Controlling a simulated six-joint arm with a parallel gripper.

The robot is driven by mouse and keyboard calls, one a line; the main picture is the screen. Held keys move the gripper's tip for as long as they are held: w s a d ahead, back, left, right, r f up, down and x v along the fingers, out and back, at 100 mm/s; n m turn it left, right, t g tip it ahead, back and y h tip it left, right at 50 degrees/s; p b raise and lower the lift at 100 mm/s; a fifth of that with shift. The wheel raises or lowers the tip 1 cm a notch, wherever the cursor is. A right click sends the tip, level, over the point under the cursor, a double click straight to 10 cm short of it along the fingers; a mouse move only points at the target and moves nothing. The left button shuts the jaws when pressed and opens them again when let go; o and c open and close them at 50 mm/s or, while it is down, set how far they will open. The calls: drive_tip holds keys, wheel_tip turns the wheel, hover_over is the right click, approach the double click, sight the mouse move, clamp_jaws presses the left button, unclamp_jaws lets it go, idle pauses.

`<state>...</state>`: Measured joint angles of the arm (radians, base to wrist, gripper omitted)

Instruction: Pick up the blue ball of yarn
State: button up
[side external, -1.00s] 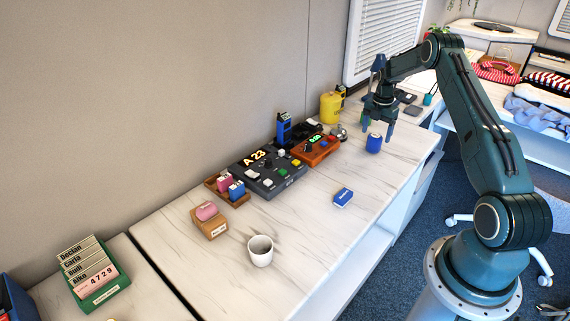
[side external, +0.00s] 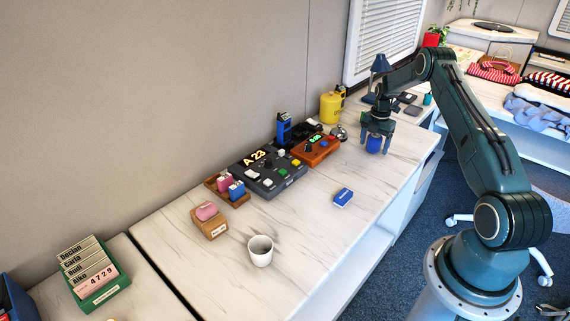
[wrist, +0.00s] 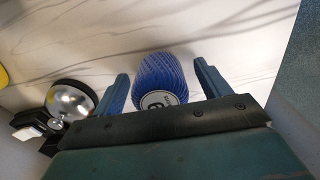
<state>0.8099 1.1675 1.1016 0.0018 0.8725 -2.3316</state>
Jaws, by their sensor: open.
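The blue ball of yarn (side external: 374,145) stands on the marble-patterned counter at its far right part. It also shows in the wrist view (wrist: 160,82), with blue strands and a round pale label facing the camera. My gripper (side external: 375,146) is open and pointing down over the yarn. In the wrist view its two fingers (wrist: 164,90) stand on either side of the yarn, with a gap visible on the right side and a smaller one on the left. The lower part of the yarn is partly hidden by the gripper body in the wrist view.
A silver bell (wrist: 70,100) sits close left of the fingers in the wrist view.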

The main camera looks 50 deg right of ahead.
sight(376, 135)
drive_tip(key=shift+c, duration=0.5)
drive_tip(key=c, duration=1)
drive_tip(key=shift+o, duration=0.2)
drive_tip(key=shift+r, duration=0.1)
wheel_tip(376, 135, up, 20)
